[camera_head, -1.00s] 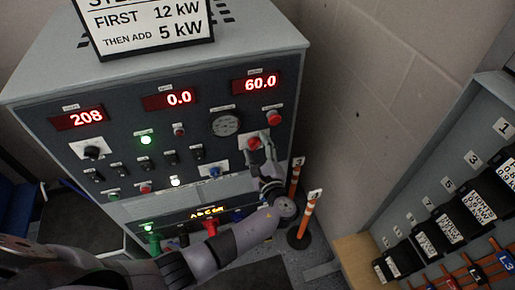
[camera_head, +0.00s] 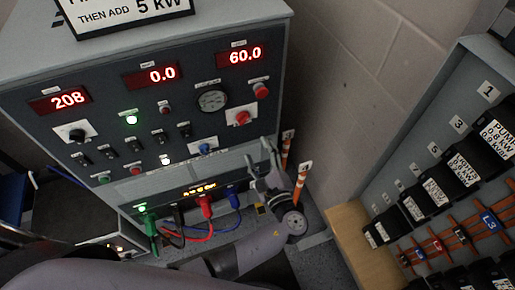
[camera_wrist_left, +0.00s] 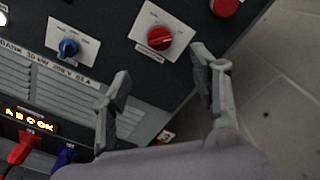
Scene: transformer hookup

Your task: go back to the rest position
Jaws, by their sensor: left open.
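My left gripper (camera_head: 262,160) is open and empty in the head view, in front of the lower right part of the grey control cabinet (camera_head: 185,185). A red rotary knob (camera_head: 242,118) on the panel is above it and apart from it. In the left wrist view my two fingers (camera_wrist_left: 165,95) stand wide apart. The red knob (camera_wrist_left: 160,38) shows beyond and between them, with nothing in the grip. A blue knob (camera_wrist_left: 69,47) is to the left there. My right gripper is not in view.
Displays on the cabinet read 208, 0.0 and 60.0. Green, red and blue plugs with cables (camera_head: 205,207) sit at its lower front. Orange-white posts (camera_head: 301,180) stand right of it. A breaker panel (camera_head: 440,170) with black breakers is at the right. A block wall (camera_head: 370,80) is behind.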

